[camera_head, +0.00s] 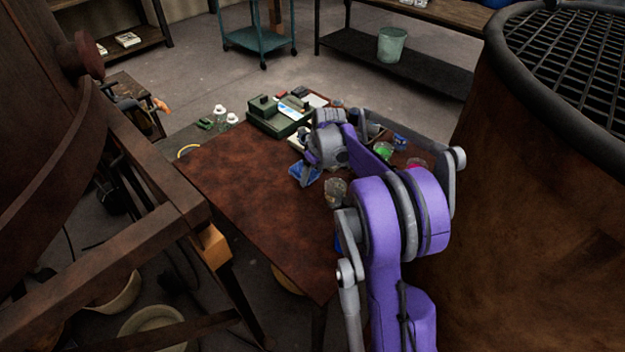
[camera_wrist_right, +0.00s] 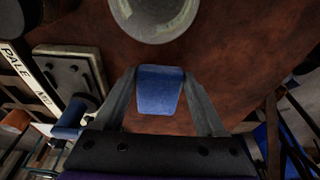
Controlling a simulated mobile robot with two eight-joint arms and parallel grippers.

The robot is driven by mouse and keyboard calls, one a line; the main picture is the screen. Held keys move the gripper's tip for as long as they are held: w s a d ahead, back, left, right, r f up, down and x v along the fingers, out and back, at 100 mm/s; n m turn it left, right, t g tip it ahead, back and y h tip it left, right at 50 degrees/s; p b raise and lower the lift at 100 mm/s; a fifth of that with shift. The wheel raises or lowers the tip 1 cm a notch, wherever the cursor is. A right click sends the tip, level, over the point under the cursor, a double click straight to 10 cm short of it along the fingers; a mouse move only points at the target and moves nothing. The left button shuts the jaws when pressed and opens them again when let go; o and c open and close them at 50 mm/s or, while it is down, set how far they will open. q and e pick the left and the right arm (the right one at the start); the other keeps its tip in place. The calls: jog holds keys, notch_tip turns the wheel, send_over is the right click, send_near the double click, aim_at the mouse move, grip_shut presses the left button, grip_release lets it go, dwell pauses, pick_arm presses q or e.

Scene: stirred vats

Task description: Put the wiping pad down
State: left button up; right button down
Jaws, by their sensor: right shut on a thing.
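The blue wiping pad (camera_wrist_right: 159,92) is between the two fingers of my right gripper (camera_wrist_right: 160,78) in the right wrist view, with the brown tabletop beyond it. In the head view the blue pad (camera_head: 305,175) shows below my right wrist, over the far part of the brown table (camera_head: 245,200). My right gripper is shut on the pad. I cannot tell whether the pad touches the tabletop. My right arm hides part of the table's right side. My left gripper is not in view.
A green-grey device (camera_head: 277,118) stands at the table's back edge. Jars, including one with green contents (camera_head: 384,150), stand behind my right arm. A round pale container (camera_wrist_right: 155,15) is just beyond the pad. A large rusty vat (camera_head: 530,200) rises at right. The table's left and front are clear.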

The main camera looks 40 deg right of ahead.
aim_at(313, 181)
jog(key=shift+s+x, duration=0.2)
jog(key=shift+x, duration=0.8)
jog(key=shift+s+x, duration=0.25)
jog(key=shift+x, duration=0.75)
jog(key=shift+d+f, duration=0.1)
jog(key=shift+f, duration=0.1)
grip_release()
